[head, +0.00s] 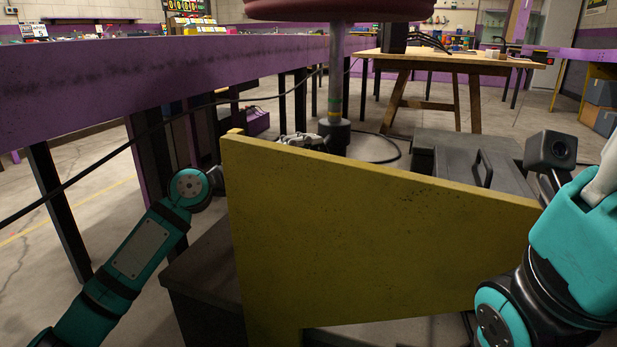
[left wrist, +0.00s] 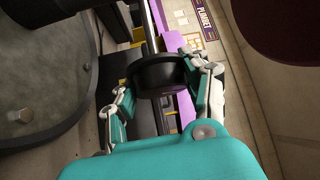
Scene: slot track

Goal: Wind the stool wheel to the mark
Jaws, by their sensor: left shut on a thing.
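The stool has a dark red seat (head: 340,8) at the top of the head view and a metal post (head: 338,65) below it. Coloured bands (head: 335,103) ring the post. The black wheel (head: 335,134) sits around the post's lower part; it also shows in the left wrist view (left wrist: 160,74). My left gripper (head: 303,141) is at the wheel's left side, partly hidden behind a yellow panel. In the left wrist view the gripper's fingers (left wrist: 163,84) close on both sides of the wheel. My right gripper (head: 602,178) shows only in part at the right edge; its fingertips are out of frame.
The yellow panel (head: 370,240) stands in front, between my arms. A purple-sided table (head: 150,85) runs along the left. A dark case (head: 480,165) lies right of the wheel. A wooden table (head: 450,62) stands behind. A black cable (head: 100,172) crosses the left side.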

